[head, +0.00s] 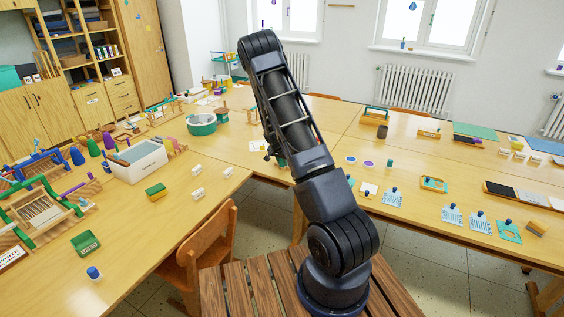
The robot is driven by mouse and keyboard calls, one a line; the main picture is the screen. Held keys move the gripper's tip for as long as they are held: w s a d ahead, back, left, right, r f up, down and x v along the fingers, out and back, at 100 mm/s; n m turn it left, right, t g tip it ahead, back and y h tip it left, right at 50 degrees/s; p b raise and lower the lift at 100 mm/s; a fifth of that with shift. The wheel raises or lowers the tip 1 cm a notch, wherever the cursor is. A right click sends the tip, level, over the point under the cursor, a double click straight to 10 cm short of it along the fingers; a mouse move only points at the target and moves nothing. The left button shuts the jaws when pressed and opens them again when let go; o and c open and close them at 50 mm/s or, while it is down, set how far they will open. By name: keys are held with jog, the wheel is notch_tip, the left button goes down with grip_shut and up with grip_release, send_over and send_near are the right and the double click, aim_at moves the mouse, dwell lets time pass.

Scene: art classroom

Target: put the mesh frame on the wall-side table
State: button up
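Several small pale-blue mesh-like panels with dark blue knobs lie on the right-hand table: one panel (392,198), a second panel (452,217) and a third panel (480,223). A teal-rimmed frame (510,233) with a knob lies at their right, and another teal frame (434,183) lies behind them. I cannot tell which is the mesh frame. The tables by the windows and radiators (343,118) form the far row. My arm rises in the middle of the head view and folds away from me. My gripper is hidden behind it, at most a dark sliver showing.
A wooden chair (207,255) stands at the left table's inner edge. The left table (190,222) bears a white box (139,160), a teal tub (201,124) and green blocks. Dark and pale trays lie at the far right. The near right part of the left table is clear.

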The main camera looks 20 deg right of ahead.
jog(key=o, duration=0.4)
jog(key=shift+r, duration=0.1)
jog(key=v, duration=1.2)
jog(key=s+a+r+n+y, duration=0.2)
jog(key=s+r+n+y, duration=0.15)
jog(key=s+r, duration=1.95)
jog(key=s+a+r+n, duration=0.1)
jog(key=s+r, duration=0.3)
jog(key=s, duration=0.7)
jog(key=s+a+r+n+t, duration=0.1)
jog(key=s+r+n, duration=0.3)
jog(key=s, duration=0.8)
jog(key=shift+s+a+r, duration=0.25)
jog(key=shift+a+r, duration=0.1)
jog(key=shift+a, duration=0.1)
jog(key=shift+n, duration=0.25)
